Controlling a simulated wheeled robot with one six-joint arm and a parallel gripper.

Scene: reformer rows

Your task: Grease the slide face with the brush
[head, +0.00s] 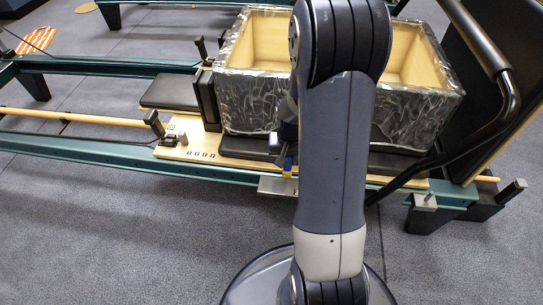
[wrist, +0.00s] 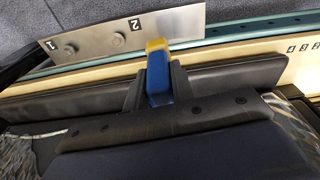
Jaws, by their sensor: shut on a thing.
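My gripper (wrist: 157,88) is shut on the brush (wrist: 158,68), a blue block with a yellow end, in the wrist view. The yellow end points away from my gripper and overlaps the lower edge of a bare metal plate (wrist: 115,38). Whether they touch I cannot tell. In the head view the brush (head: 288,167) shows blue and yellow beside my arm, just above the plate (head: 270,187) on the near rail. My arm hides most of my gripper there.
A large open box (head: 250,105) with marbled dark sides sits on the reformer behind my arm. A black padded board (head: 490,95) and a curved black bar (head: 480,40) stand at the right. The near green rail (head: 100,175) runs left; the grey floor in front is clear.

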